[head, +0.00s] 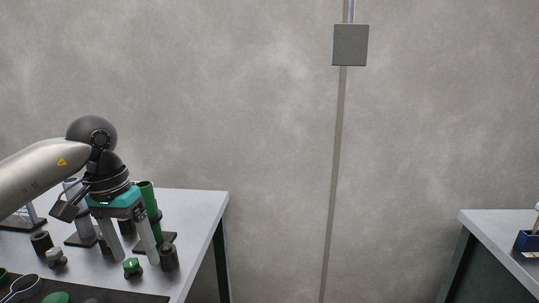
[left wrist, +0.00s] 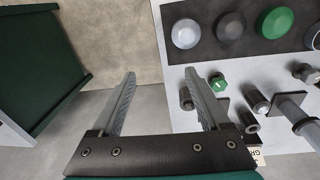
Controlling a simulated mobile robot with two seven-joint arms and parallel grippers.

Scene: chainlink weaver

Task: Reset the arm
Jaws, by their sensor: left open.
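My left arm comes in from the left in the head view. My left gripper (head: 136,258) points down over the right part of the left table (head: 195,205). Its fingers are spread apart with nothing between them. In the left wrist view the open fingers (left wrist: 160,75) show bare floor and the table's edge between them. A green-topped knob (head: 132,266) and a dark cylinder (head: 169,257) stand close to the fingertips in the head view. I cannot tell the exact gap. My right gripper is not in view.
A green tube (head: 147,195) stands just behind the gripper. Several dark cylinders and knobs crowd the table. Discs, one of them green (left wrist: 275,22), lie on a dark mat (left wrist: 290,43). A right table (head: 490,222) bears a blue holder (head: 528,241). Between the tables is free room.

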